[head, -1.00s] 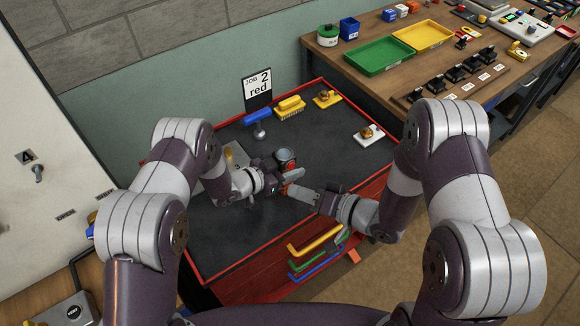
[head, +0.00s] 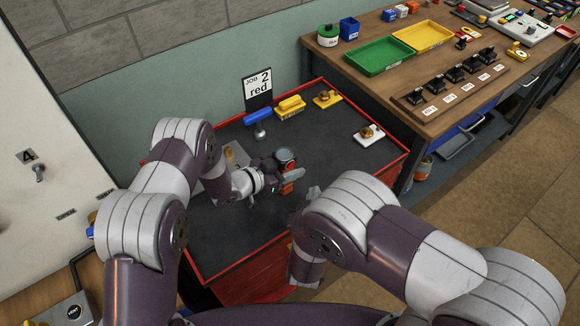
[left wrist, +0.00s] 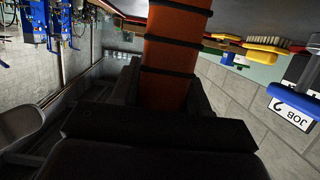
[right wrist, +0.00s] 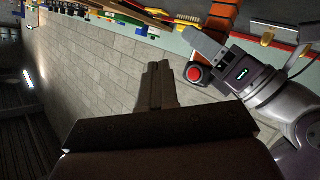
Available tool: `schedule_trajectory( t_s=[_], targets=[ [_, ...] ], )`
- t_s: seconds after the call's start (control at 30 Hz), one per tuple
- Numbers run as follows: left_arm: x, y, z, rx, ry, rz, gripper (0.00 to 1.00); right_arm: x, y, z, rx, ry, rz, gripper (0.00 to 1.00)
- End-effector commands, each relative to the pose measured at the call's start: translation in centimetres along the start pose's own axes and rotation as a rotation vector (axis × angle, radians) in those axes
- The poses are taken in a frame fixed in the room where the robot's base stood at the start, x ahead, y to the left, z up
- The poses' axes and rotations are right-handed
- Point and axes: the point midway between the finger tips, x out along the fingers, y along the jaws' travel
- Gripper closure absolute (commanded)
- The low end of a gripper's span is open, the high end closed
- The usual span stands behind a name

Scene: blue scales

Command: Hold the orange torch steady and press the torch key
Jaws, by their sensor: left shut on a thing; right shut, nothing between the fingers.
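The orange torch (left wrist: 172,55) with black bands is held between the fingers of my left gripper (left wrist: 165,98). In the head view the torch (head: 288,188) shows only in part beside my left gripper (head: 284,175), above the dark bench mat. In the right wrist view the torch's orange body (right wrist: 222,14) is at the top, and a red round key (right wrist: 195,73) shows on its dark end. My right gripper (right wrist: 157,72) is shut and empty, its tips left of the key and apart from it. In the head view my right arm mostly hides this gripper (head: 312,192).
A blue-handled tool (head: 258,116), a yellow brush (head: 290,106) and a white block with a knob (head: 369,134) stand on the red-edged mat (head: 334,147). A job card reading "2 red" (head: 257,86) stands behind. Green (head: 379,55) and yellow (head: 423,36) trays lie on the wooden bench.

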Motion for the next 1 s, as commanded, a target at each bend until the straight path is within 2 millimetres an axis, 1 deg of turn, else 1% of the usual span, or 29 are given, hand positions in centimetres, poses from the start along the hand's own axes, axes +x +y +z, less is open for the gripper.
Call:
schedule_trajectory(
  t_s=[0.2, 0.4, 0.57, 1.0],
  targets=[
    [0.0, 0.0, -0.1, 0.001, 0.002, 0.0, 1.0, 2.7, -1.9, -1.9, 0.003, 0.0, 0.0, 1.0],
    [0.0, 0.0, -0.1, 0.001, 0.002, 0.0, 1.0, 4.2, -3.1, -3.1, 0.001, 0.0, -0.001, 1.0],
    [0.0, 0.0, -0.1, 0.001, 0.001, 0.0, 1.0, 4.6, -3.4, -3.4, 0.002, 0.001, -0.002, 1.0],
    [0.0, 0.0, -0.1, 0.001, 0.001, 0.0, 1.0, 4.6, -3.3, -3.4, 0.002, 0.001, -0.002, 1.0]
  ],
)
